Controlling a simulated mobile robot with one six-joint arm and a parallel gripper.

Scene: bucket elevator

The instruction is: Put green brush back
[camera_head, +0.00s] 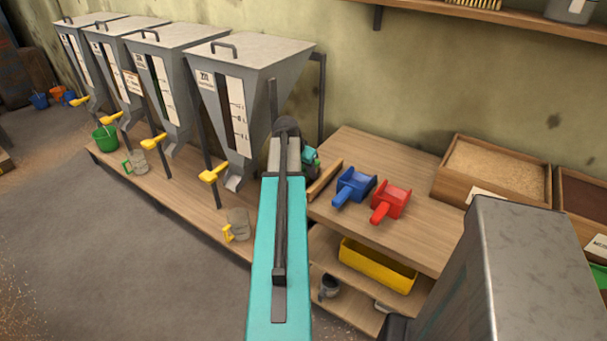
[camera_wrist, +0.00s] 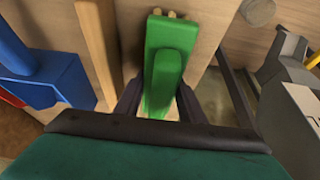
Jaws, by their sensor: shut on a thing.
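My gripper (camera_wrist: 160,104) is shut on the green brush (camera_wrist: 170,38) in the wrist view, with one dark finger on each side of it. The brush points away from the wrist over a wooden surface; small tan tips show at its far end. Whether it touches the wood I cannot tell. In the camera_head view my teal arm hides much of the gripper, and a small green part of the brush (camera_head: 308,154) shows at the left end of the wooden bench (camera_head: 400,235).
A wooden strip (camera_head: 324,180), a blue scoop (camera_head: 354,186) and a red scoop (camera_head: 390,202) are on the bench, right of my gripper. A grain box (camera_head: 447,186) stands farther right. Several grey hoppers (camera_head: 240,60) stand left. A yellow bin (camera_head: 378,268) sits on the shelf below.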

